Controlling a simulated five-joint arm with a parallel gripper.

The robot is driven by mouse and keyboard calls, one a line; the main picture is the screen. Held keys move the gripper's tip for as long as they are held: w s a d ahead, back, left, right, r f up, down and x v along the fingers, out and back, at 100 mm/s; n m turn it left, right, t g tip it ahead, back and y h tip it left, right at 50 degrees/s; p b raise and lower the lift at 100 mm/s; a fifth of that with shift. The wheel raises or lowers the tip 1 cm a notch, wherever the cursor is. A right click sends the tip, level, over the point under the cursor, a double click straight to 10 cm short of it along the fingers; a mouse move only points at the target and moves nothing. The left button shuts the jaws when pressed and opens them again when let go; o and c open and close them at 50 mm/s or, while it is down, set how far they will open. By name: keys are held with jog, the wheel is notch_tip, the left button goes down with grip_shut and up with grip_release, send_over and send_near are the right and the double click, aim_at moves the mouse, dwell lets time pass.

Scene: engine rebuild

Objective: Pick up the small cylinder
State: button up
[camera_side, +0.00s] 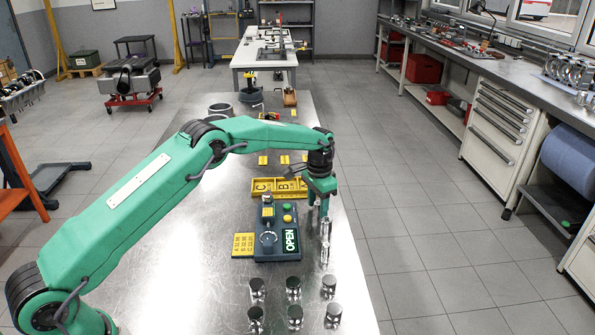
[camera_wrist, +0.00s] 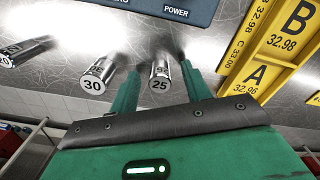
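Three metal cylinders with numbered end faces show in the wrist view. One marked 25 (camera_wrist: 159,83) lies between my gripper's two green fingers in the picture, with a narrow gap on each side. One marked 30 (camera_wrist: 97,76) is left of the fingers, and another, its number hard to read (camera_wrist: 22,50), is at the far left. Which one is the small cylinder is not clear. My gripper (camera_wrist: 159,68) is open. In the side view my gripper (camera_side: 324,222) points down at the table's right side, with shiny metal at and below its fingers; contact cannot be told.
A yellow lettered rack (camera_side: 279,190) stands behind my gripper. Several shiny metal pieces (camera_side: 293,288) stand in rows at the front. The metal table (camera_side: 190,275) is clear at the front left.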

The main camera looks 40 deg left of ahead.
grip_shut()
jog(key=shift+r, duration=0.1)
jog(key=shift+r, duration=0.8)
jog(key=r, duration=0.2)
jog(key=shift+s+d+r, duration=0.1)
jog(key=shift+d+r, duration=0.15)
jog(key=shift+r, duration=0.1)
jog(key=s+d+r, duration=0.6)
jog(key=d, duration=0.3)
jog(key=shift+d+r, duration=0.2)
jog(key=shift+r, duration=0.1)
jog(key=shift+a, duration=0.1)
jog(key=s+a+f, duration=0.2)
jog(key=s+a, duration=0.9)
jog(key=shift+s+a, duration=0.25)
jog(key=shift+s, duration=0.1)
